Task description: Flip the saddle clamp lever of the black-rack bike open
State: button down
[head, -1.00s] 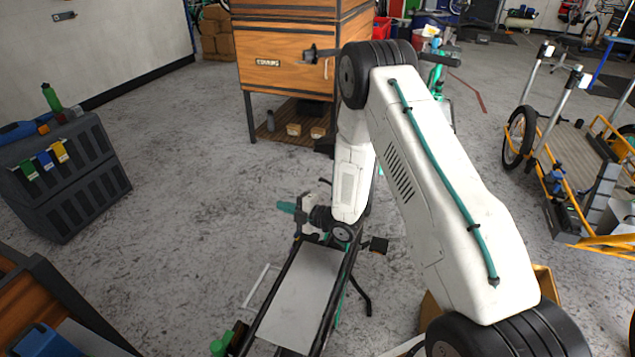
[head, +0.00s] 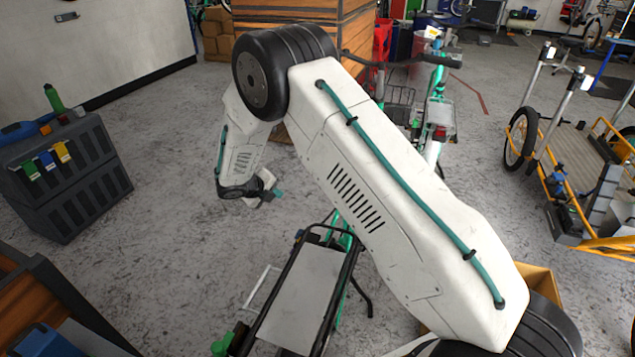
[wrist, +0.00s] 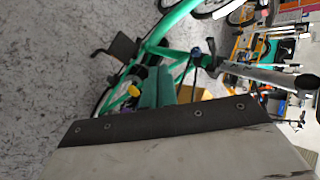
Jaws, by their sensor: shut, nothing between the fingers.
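The black-rack bike's rack (head: 300,308), a black frame around a grey panel, stands at the bottom middle of the head view. My arm hides the saddle area there. My gripper (head: 274,191) is shut and empty, in the air left of my forearm and beyond the rack. In the wrist view, its teal fingers (wrist: 158,88) show past the grey housing, with a green bike frame (wrist: 172,22) behind. A silver tube (wrist: 262,76) with a dark collar (wrist: 212,61) lies right of the fingers, apart from them. I cannot make out the clamp lever clearly.
A green bike with a basket (head: 400,97) stands beyond my arm. A wooden cabinet (head: 318,38) is at the back. A grey bin unit (head: 72,175) stands left, and a yellow cargo bike (head: 565,170) right. The floor between bin and rack is clear.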

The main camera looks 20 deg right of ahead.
jog(key=s+d+r+h, duration=0.1)
jog(key=d+r+h, duration=0.2)
jog(key=d+r, duration=0.1)
jog(key=w+d+f, duration=0.2)
jog(key=d+f, duration=0.1)
jog(key=d, duration=0.2)
jog(key=w+d+f+n, duration=0.1)
jog(key=w+d+f, duration=0.1)
jog(key=d, duration=0.4)
jog(key=shift+d+f+g, duration=0.15)
jog(key=shift+f+g, duration=0.25)
jog(key=shift+f, duration=0.05)
jog(key=shift+d, duration=0.1)
jog(key=shift+w+d+r, duration=0.2)
jog(key=shift+w+d, duration=0.15)
jog(key=shift+d, duration=0.35)
